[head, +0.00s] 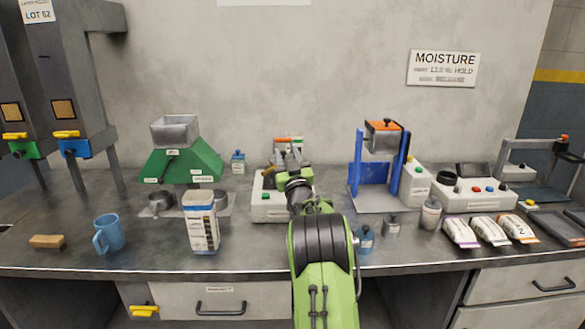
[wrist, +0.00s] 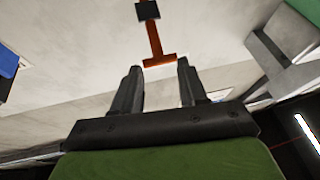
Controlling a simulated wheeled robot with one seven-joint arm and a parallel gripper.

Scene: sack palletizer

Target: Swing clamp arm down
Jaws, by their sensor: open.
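An orange T-shaped handle (wrist: 154,42) with a dark block (wrist: 148,11) on its stem shows in the wrist view; it looks like the clamp arm. Its crossbar lies just beyond and between my fingertips, with no clear contact. My gripper (wrist: 158,67) is open and empty. In the head view my gripper (head: 288,158) is above a white machine base (head: 268,207) at the bench's middle. A small orange bar (head: 282,140) shows just behind it. My arm hides much of this machine, so the clamp's lower end is hidden.
A green hopper machine (head: 182,160) and a printed white bag (head: 201,225) stand to the left. A blue frame (head: 357,160) with an orange-topped hopper stands to the right. Small bottles (head: 365,240) sit close beside my arm.

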